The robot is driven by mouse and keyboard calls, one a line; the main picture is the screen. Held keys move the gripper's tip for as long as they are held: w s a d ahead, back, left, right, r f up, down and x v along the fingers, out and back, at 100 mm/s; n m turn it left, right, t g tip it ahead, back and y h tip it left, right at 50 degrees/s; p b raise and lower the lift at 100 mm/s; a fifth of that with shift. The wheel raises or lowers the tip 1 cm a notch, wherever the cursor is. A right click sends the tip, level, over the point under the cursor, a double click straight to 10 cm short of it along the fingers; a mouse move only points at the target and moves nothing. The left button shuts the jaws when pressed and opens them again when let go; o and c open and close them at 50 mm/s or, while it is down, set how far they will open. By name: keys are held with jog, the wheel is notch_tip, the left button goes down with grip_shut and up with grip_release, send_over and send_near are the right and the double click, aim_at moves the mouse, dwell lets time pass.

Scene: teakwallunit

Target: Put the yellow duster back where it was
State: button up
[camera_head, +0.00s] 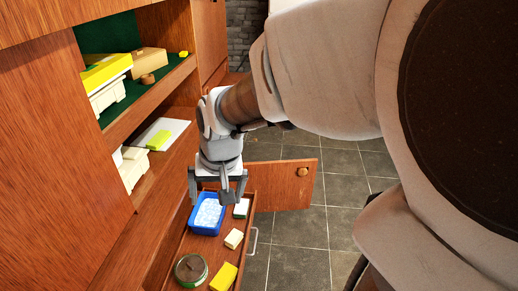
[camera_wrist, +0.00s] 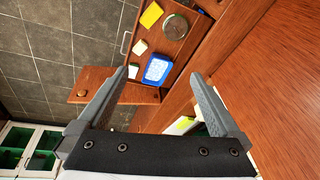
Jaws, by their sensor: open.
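A flat yellow block (camera_head: 224,277), which may be the yellow duster, lies at the near end of the open drawer (camera_head: 192,246). It also shows in the wrist view (camera_wrist: 151,14). Another yellow-green block (camera_head: 158,140) lies on a white board on the lower shelf, partly seen in the wrist view (camera_wrist: 185,123). I cannot tell for sure which is the duster. My gripper (camera_head: 216,192) is open and empty, pointing down above the far end of the drawer, over a blue tray (camera_head: 206,229) with whitish contents. It also shows in the wrist view (camera_wrist: 159,74).
The drawer also holds a round lidded tin (camera_head: 190,268) and pale blocks (camera_head: 234,239). An open cabinet door (camera_head: 285,186) stands beyond it. The upper shelf (camera_head: 150,100) holds boxes and a small yellow item (camera_head: 183,54). Tiled floor (camera_head: 297,231) is clear at right.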

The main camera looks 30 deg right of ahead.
jog(key=s+r+n+t, duration=0.2)
jog(key=s+r, duration=0.6)
jog(key=s, duration=0.4)
jog(key=shift+d+n+h, duration=0.15)
jog(key=shift+n+h, duration=0.15)
jog(key=shift+n, duration=0.6)
jog(key=shift+r, duration=0.15)
notch_tip(320, 180, up, 17)
jog(key=p, duration=1.7)
jog(key=shift+w+r, duration=0.1)
